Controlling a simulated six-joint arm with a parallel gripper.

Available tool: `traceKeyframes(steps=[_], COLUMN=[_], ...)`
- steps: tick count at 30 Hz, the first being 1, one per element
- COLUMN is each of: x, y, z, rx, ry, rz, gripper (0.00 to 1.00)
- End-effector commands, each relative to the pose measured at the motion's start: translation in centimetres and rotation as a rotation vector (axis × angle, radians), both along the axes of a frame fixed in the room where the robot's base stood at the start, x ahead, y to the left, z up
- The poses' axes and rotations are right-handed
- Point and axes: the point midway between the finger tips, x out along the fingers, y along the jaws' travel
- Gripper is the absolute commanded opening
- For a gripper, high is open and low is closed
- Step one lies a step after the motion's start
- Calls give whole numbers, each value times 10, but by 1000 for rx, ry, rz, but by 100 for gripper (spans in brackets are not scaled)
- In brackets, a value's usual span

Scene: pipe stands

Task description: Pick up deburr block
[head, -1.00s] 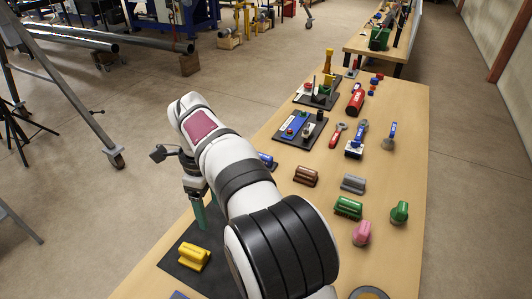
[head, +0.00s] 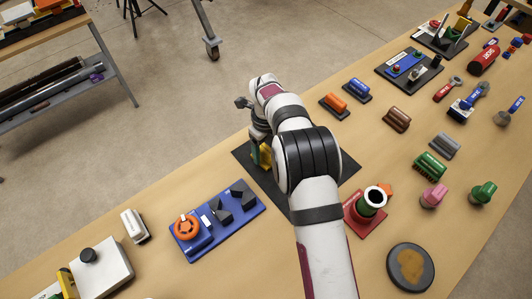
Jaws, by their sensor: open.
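A yellow block (head: 266,156) sits on the black mat (head: 332,178) in the head view, largely hidden by my gripper and arm. No label can be read, so I cannot tell for certain which block is the deburr block. My gripper (head: 257,158) points down at the yellow block, with its greenish fingers right beside it. The gripper is open. Whether the fingers touch the block is hidden.
Orange (head: 333,106), blue (head: 357,90), brown (head: 397,119), grey (head: 445,145) and green (head: 430,166) blocks stand to the right. A blue fixture board (head: 218,222) lies front left. A red-based stand (head: 366,216) is close beside my arm.

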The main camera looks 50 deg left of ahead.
Motion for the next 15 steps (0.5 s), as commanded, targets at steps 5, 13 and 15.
traceKeyframes(steps=[5, 13, 15], x=[0, 0, 0], y=[0, 0, 0], z=[0, 0, 1], rx=[0, 0, 0], ry=[0, 0, 0], rz=[0, 0, 0], gripper=[71, 22, 10])
